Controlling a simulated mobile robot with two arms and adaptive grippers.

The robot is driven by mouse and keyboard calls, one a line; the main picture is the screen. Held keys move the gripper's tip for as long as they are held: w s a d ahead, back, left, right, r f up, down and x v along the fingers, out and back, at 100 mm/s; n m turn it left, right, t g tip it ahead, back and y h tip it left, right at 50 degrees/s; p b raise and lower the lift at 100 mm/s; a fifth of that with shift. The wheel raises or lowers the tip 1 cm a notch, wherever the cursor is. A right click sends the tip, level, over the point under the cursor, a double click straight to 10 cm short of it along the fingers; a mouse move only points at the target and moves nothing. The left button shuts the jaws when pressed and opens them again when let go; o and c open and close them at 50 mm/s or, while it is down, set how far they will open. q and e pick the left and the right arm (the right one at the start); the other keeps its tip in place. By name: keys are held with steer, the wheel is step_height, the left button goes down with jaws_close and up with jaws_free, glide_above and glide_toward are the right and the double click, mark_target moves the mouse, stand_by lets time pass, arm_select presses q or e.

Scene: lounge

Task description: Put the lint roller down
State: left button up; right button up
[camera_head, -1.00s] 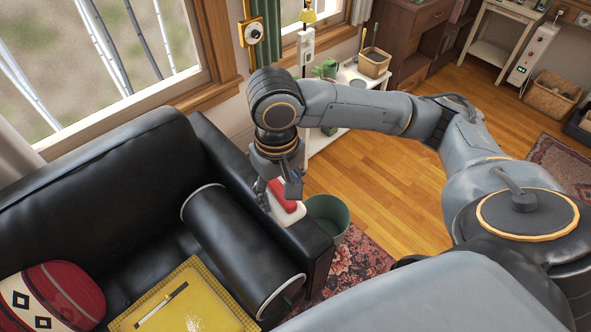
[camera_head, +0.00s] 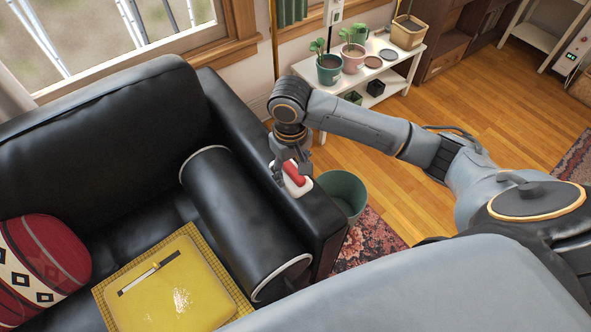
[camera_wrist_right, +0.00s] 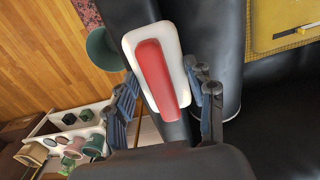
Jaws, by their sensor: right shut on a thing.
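The lint roller (camera_head: 297,180), a red grip bar on a white rounded block, is over the sofa's right armrest in the head view. My right gripper (camera_head: 292,172) points down at it and is shut on it. In the right wrist view the lint roller (camera_wrist_right: 157,72) lies between my right gripper's fingers (camera_wrist_right: 163,85), with the black armrest behind it. I cannot tell whether its white underside touches the armrest. My left gripper is not in view.
The black sofa (camera_head: 110,130) holds a black bolster (camera_head: 240,220), a yellow cushion (camera_head: 175,290) with a slim tool (camera_head: 148,273) on it, and a patterned red cushion (camera_head: 40,265). A green bin (camera_head: 343,188) stands right beside the armrest. A white plant shelf (camera_head: 395,75) stands behind.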

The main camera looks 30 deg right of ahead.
steer(key=w+d+f, duration=0.1)
steer(key=w+f, duration=0.1)
steer(key=w+d+f, duration=0.2)
steer(key=f, duration=0.1)
steer(key=w+d+f+b, duration=0.1)
steer(key=w+f, duration=0.1)
steer(key=w, duration=0.1)
steer(key=shift+d+f, duration=0.35)
steer(key=shift+d, duration=0.05)
steer(key=shift+s+f, duration=0.1)
steer(key=shift+f, duration=1.25)
steer(key=o, duration=1)
steer(key=shift+f, duration=0.15)
step_height(320, 180, up, 12)
steer(key=shift+a+r+p, duration=0.1)
steer(key=shift+r+p, duration=0.1)
steer(key=shift+p, duration=0.2)
